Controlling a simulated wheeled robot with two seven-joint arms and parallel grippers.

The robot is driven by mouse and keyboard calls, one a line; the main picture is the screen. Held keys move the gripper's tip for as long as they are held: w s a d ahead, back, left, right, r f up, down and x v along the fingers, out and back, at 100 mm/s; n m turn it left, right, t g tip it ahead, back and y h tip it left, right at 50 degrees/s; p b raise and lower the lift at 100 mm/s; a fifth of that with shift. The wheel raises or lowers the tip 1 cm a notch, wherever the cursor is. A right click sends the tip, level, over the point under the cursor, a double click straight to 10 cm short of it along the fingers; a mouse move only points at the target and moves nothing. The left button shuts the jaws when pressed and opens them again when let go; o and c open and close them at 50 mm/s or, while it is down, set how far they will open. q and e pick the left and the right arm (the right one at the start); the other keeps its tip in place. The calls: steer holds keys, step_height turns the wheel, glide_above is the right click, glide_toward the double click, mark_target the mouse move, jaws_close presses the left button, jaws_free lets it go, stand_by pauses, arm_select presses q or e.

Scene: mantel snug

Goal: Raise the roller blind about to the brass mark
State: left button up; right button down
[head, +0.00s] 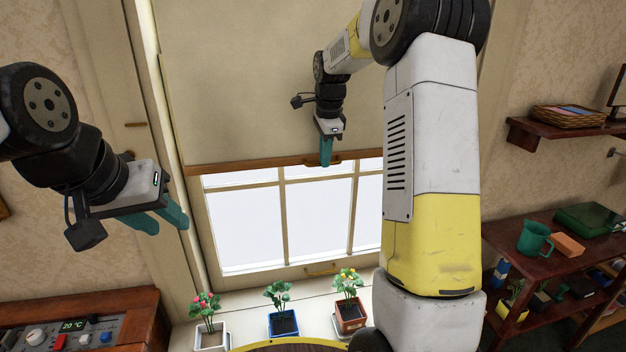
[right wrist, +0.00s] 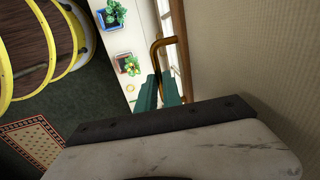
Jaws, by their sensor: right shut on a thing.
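The beige roller blind (head: 235,90) covers the upper part of the window. Its wooden bottom bar (head: 235,166) crosses above the bare panes. A small brass mark (head: 136,125) is on the left window casing; in the picture it appears higher than the bar's left end. The fingers hide part of the handle. My left gripper (head: 160,219) is open and empty, in front of the left casing.
Three potted plants (head: 283,324) stand on the white sill (head: 245,303) below the window. A control panel (head: 75,335) is at the lower left. Shelves (head: 510,245) with a green mug (head: 535,238) are at the right. The space before the panes is clear.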

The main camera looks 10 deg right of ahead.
step_height(320, 180, up, 15)
steer(key=shift+r, duration=0.2)
steer(key=c, duration=1.5)
jaws_free()
steer(key=shift+r, duration=0.1)
step_height(320, 180, up, 7)
steer(key=s, duration=0.1)
steer(key=shift+s+r, duration=0.2)
